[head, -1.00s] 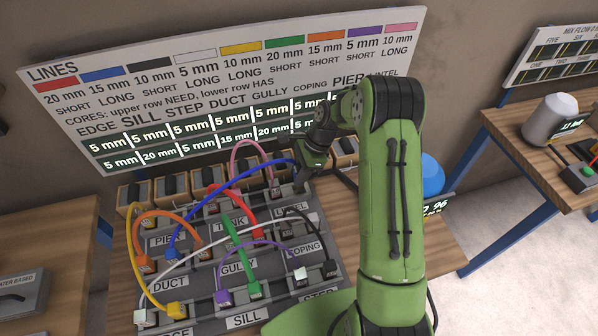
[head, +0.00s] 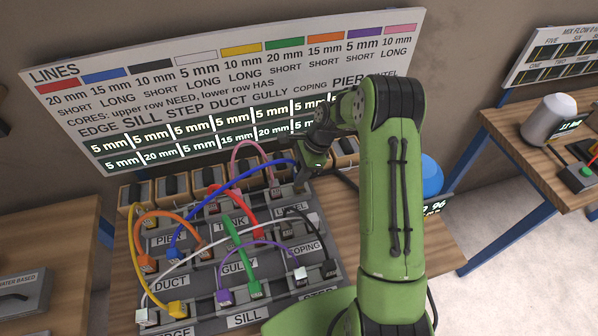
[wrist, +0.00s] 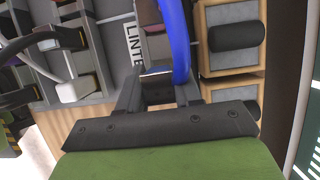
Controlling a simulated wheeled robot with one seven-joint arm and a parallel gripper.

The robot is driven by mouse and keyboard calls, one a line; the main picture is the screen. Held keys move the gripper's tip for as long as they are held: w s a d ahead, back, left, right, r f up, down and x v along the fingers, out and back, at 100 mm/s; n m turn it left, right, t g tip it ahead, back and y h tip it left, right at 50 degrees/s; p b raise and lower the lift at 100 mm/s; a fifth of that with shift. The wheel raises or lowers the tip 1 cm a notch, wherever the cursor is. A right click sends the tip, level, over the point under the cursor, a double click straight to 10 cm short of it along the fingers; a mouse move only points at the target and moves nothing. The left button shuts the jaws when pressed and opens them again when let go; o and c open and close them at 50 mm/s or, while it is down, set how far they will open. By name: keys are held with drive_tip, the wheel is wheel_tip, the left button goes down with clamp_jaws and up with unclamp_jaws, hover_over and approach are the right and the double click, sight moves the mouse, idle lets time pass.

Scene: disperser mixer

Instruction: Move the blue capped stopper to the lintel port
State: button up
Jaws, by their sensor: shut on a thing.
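The blue line (head: 235,178) arches over the board from a blue capped end (head: 174,252) near the PIER label to my gripper (head: 301,184). My gripper is shut on the blue line's far end, at the back right of the board by the LINTEL label (head: 292,210). In the wrist view the blue line (wrist: 177,42) rises from between the fingers (wrist: 158,94), beside the LINTEL label (wrist: 133,42).
A pink line (head: 246,150) ends just left of my gripper. Red (head: 243,207), black (head: 318,228), white, green and other lines cross the board. Wooden blocks with dark handles (head: 345,150) stand behind. A sign (head: 225,80) hangs above.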

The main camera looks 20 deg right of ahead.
drive_tip(key=shift+f+b, duration=1.25)
drive_tip(key=shift+f, duration=0.85)
drive_tip(key=o, duration=1.1)
drive_tip(key=shift+o, duration=0.2)
drive_tip(key=shift+r, duration=0.1)
drive_tip(key=p+v, duration=0.2)
drive_tip(key=v, duration=1.3)
drive_tip(key=shift+r, duration=0.3)
drive_tip(key=shift+d+f, duration=0.1)
